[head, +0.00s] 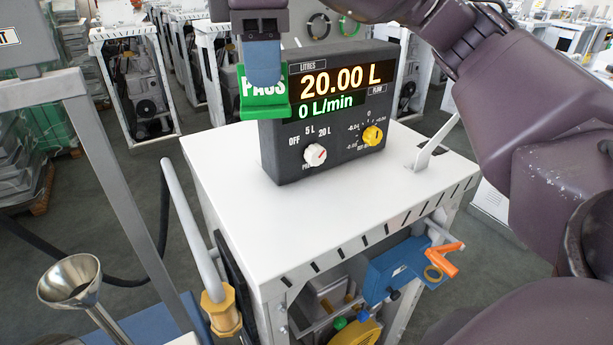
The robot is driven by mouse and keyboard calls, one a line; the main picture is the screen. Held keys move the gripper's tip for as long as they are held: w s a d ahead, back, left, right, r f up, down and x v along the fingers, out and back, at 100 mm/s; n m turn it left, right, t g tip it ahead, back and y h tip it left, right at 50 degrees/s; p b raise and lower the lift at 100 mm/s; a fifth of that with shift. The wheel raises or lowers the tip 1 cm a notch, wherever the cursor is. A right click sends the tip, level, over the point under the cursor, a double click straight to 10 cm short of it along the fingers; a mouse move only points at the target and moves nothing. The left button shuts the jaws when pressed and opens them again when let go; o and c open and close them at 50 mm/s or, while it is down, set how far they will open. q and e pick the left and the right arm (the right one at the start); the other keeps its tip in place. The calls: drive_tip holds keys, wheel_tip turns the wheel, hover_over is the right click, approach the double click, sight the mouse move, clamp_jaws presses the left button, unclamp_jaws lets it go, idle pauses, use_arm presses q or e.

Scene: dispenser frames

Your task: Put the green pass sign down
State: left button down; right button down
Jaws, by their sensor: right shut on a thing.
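The green pass sign (266,111) has white "PASS" lettering and a small foot along its bottom edge. My right gripper (263,75) reaches down from the top and is shut on the sign, with its fingers covering part of the lettering. The sign is upright, in front of the left part of the dark display box (290,146), above the white cabinet top (235,205). A gap shows between the sign's foot and the top. I cannot tell whether the sign touches the box. My left gripper is not in view.
The box reads 20.00 L and 0 L/min and has a white knob (315,154) and a yellow knob (372,135). The cabinet top is clear in front of it. A metal funnel (70,283) stands lower left. An orange lever (444,259) juts from the cabinet front.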

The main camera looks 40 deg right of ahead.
sight(268, 106)
drive_tip(key=f, duration=0.5)
drive_tip(key=shift+s+f, duration=0.15)
drive_tip(key=shift+s, duration=0.15)
use_arm(q)
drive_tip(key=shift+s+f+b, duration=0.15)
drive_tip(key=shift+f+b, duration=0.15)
drive_tip(key=shift+b, duration=0.05)
use_arm(e)
drive_tip(key=shift+w+f, duration=0.15)
drive_tip(key=shift+f, duration=7.15)
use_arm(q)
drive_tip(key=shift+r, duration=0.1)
use_arm(e)
drive_tip(key=shift+f, duration=0.1)
drive_tip(key=c, duration=1.2)
unclamp_jaws()
drive_tip(key=shift+o, duration=0.2)
wheel_tip(268, 106, up, 12)
